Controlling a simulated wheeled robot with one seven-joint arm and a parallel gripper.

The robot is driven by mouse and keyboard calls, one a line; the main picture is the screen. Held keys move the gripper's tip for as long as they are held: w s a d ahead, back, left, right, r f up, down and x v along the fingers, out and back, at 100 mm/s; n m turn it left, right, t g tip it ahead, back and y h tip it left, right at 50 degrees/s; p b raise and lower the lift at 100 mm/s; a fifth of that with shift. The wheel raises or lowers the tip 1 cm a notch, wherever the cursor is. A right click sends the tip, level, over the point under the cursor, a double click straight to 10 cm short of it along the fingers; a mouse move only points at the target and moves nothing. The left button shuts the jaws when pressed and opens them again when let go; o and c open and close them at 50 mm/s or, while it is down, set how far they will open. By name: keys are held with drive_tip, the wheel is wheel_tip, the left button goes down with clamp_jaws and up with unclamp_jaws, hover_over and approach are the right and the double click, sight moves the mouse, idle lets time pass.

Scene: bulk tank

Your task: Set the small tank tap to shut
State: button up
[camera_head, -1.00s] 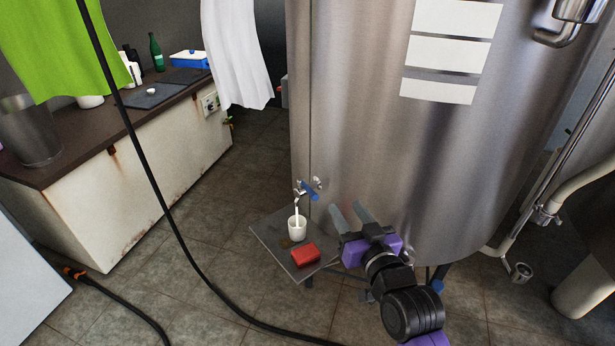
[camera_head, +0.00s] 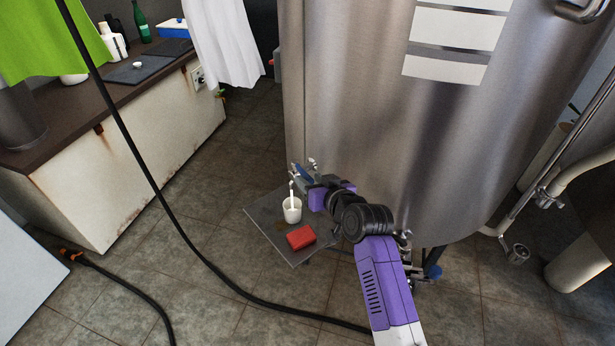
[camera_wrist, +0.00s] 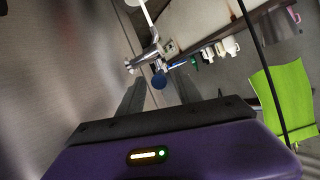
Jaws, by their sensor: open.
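The small tank tap (camera_head: 311,163) sits low on the steel tank (camera_head: 380,120), largely hidden by my gripper in the head view. In the wrist view the metal tap (camera_wrist: 147,58) shows with a round blue handle end (camera_wrist: 158,81). My gripper (camera_head: 301,175) is open at the tap. In the wrist view its two grey fingers (camera_wrist: 159,84) stand on either side of the blue end; I cannot tell whether they touch it. A white stream (camera_head: 292,191) runs down from the tap into a white cup (camera_head: 291,212).
The cup and a red block (camera_head: 301,237) stand on a small grey shelf (camera_head: 262,217) below the tap, close under my gripper. A black hose (camera_head: 176,225) crosses the floor. A counter (camera_head: 130,160) stands at the left.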

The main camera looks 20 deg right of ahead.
drive_tip(key=shift+x, duration=1.15)
drive_tip(key=shift+c, duration=0.3)
clamp_jaws()
idle(0.4)
